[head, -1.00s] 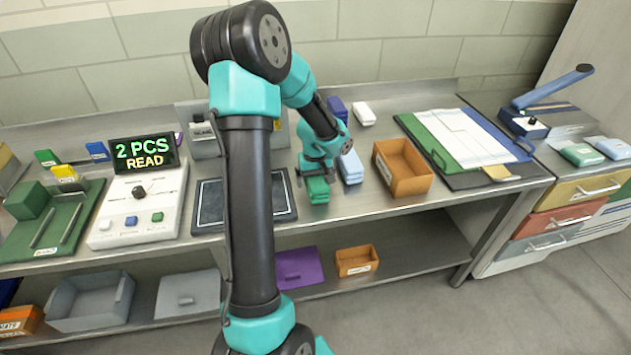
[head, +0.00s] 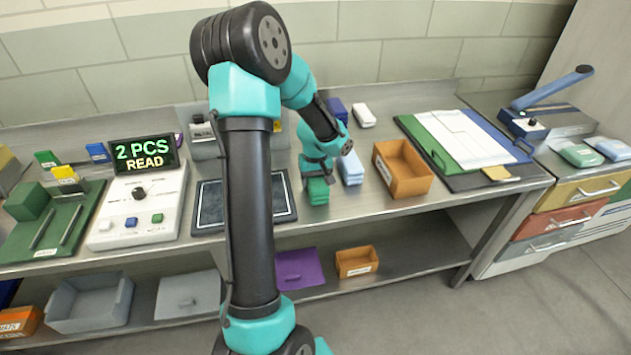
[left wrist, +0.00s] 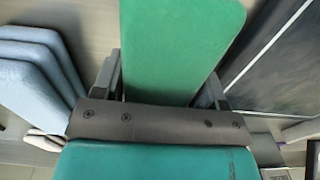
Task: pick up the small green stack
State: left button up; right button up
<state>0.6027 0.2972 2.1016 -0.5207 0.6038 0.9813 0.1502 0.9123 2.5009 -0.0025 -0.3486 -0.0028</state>
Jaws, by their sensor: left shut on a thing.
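The small green stack (head: 318,191) is on the steel table, right of the dark mat. My left gripper (head: 315,177) is over it, with its fingers shut on its two sides. In the left wrist view the green stack (left wrist: 178,45) fills the middle between the two fingers (left wrist: 165,90). I cannot tell whether the stack is clear of the table. My right gripper is not in view.
A light blue stack (head: 351,168) stands close on the right of the green one, and shows in the left wrist view (left wrist: 35,70). The orange tray (head: 404,186) is further right. The dark framed mat (head: 206,205) lies left. Purple (head: 337,110) and white (head: 364,114) stacks are behind.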

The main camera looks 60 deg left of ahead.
pick_arm(q)
jog(key=shift+r, duration=0.15)
notch_tip(320, 180, up, 2)
jog(key=shift+s+d+r, duration=0.1)
jog(key=shift+d+r, duration=0.1)
jog(key=shift+r, duration=0.5)
jog(key=s+d+r, duration=0.1)
jog(key=s+d, duration=0.7)
jog(key=d, duration=0.5)
jog(key=shift+s+r, duration=0.15)
jog(key=shift+s, duration=0.1)
jog(key=shift+s, duration=0.1)
